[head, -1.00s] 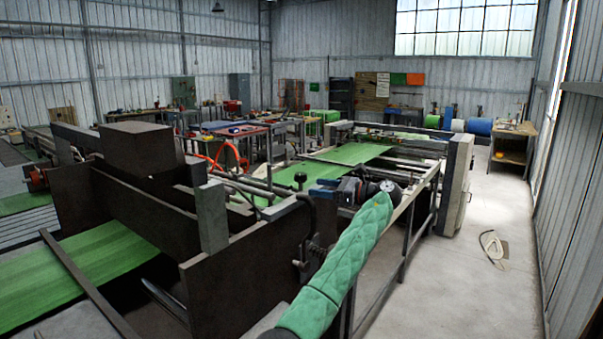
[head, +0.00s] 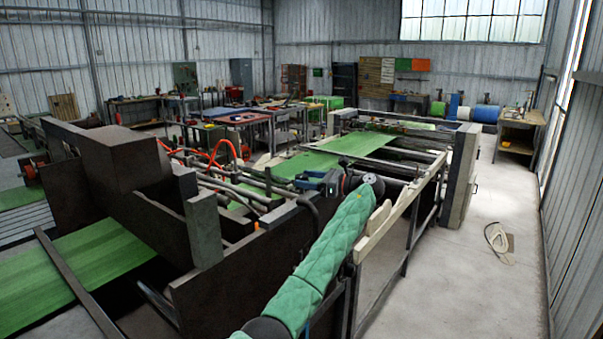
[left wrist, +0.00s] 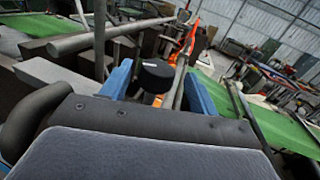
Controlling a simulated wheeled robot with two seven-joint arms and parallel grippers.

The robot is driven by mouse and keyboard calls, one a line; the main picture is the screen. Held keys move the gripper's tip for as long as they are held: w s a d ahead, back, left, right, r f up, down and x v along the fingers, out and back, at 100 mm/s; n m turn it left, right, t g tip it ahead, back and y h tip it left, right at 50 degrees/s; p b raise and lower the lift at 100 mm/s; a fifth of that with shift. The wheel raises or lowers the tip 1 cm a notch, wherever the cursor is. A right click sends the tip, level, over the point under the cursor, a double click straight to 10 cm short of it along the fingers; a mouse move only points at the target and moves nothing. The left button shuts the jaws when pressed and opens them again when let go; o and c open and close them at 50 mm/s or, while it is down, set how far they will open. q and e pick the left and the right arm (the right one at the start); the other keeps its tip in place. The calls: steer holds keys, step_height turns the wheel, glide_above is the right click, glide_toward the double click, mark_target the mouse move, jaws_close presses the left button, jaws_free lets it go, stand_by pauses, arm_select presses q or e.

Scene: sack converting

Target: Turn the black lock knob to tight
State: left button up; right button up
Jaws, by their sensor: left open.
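The black lock knob (left wrist: 155,75) is a round, dark cap with a small white mark on top, in the middle of the left wrist view. My left gripper (left wrist: 159,69) is open, with one blue finger on each side of the knob. I cannot tell whether the fingers touch it. In the head view my left gripper (head: 312,181) is over the machine's bars, at the end of my green-sleeved arm. I cannot make out the knob there. My right gripper is not in view.
Long grey bars (head: 225,184) and orange hoses (head: 232,150) lie close around the gripper. A green woven web (head: 340,150) runs along the machine. A dark upright block (head: 203,230) stands nearer me. The floor on the right (head: 450,290) is mostly clear.

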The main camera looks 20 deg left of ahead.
arm_select(q)
steer(key=shift+w+a+r, duration=0.1)
steer(key=shift+a+r, duration=0.05)
steer(key=shift+a, duration=0.5)
steer(key=shift+a+p, duration=0.3)
steer(key=shift+p, duration=0.1)
steer(key=shift+s+a, duration=0.15)
steer(key=shift+s, duration=0.15)
steer(key=shift+w, duration=0.15)
steer(key=shift+c, duration=0.4)
steer(key=c, duration=0.9)
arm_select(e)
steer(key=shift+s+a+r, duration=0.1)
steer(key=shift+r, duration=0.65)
